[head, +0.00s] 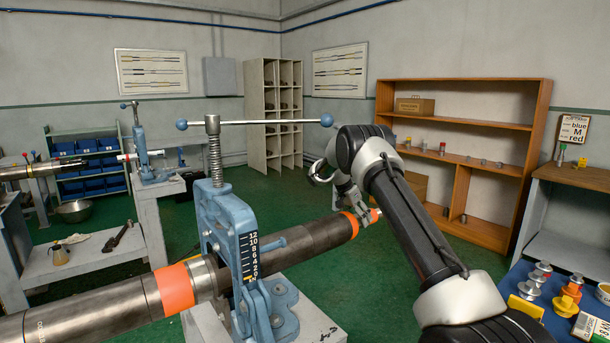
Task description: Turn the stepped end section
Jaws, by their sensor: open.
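A long dark pipe (308,238) runs from the lower left to the middle, through a blue pipe vise (229,222) with a height scale. Its far right end has an orange band (350,224) and a narrower stepped end section (375,214) with a light tip, partly covered by my gripper. My gripper (362,207) is open at this end section. Its fingers are small in the view, and I cannot tell whether they touch the section. A wider orange band (174,289) sits on the pipe left of the vise.
The vise's long handle bar (253,123) with blue ball ends reaches across near my arm. A blue table (555,312) with yellow and silver fittings stands at the lower right. A wooden shelf (464,86) stands behind. Green floor (290,192) lies open beyond the pipe.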

